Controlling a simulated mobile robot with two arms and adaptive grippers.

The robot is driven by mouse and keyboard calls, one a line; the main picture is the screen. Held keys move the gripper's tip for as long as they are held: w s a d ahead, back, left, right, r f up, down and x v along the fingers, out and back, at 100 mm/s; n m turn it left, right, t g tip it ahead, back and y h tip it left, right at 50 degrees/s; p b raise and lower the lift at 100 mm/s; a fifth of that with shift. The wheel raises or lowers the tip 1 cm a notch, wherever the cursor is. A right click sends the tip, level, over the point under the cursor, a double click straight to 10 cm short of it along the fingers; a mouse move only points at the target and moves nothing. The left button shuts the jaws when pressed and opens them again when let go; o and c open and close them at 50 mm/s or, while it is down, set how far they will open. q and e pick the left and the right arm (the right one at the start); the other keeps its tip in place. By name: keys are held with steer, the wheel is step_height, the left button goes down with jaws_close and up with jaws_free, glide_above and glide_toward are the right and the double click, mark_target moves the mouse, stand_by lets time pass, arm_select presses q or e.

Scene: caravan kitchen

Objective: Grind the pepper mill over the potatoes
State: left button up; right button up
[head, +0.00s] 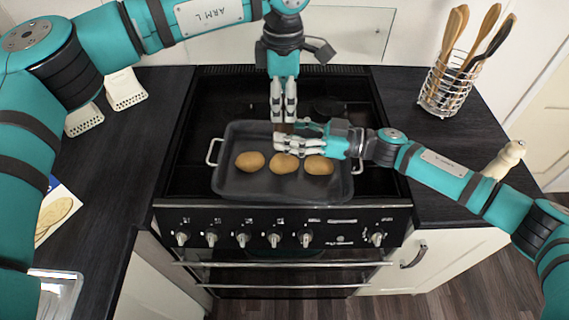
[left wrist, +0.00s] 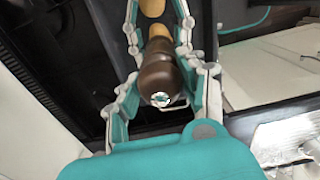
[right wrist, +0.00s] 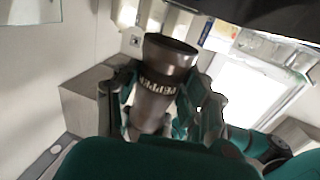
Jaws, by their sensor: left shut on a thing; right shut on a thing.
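The dark brown pepper mill (left wrist: 158,72) is held by both grippers above the tray; in the head view the fingers mostly hide it. My left gripper (head: 283,112) points down from above, shut on its rounded top. My right gripper (head: 282,141) comes from the right, shut around its body. The right wrist view shows the mill (right wrist: 158,90) with "PEPPER" lettering and a wide rim. Three potatoes, left (head: 250,161), middle (head: 283,163) and right (head: 318,165), lie in a dark roasting tray (head: 280,190). The right gripper is over the middle and right ones.
The tray stands on the black stove (head: 185,150). A utensil basket (head: 445,88) and a pale mill (head: 503,158) stand on the right counter.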

arm_select(q)
steer(key=n, duration=1.2)
steer(key=shift+n, duration=0.3)
steer(key=shift+c, duration=0.2)
steer(key=o, duration=1)
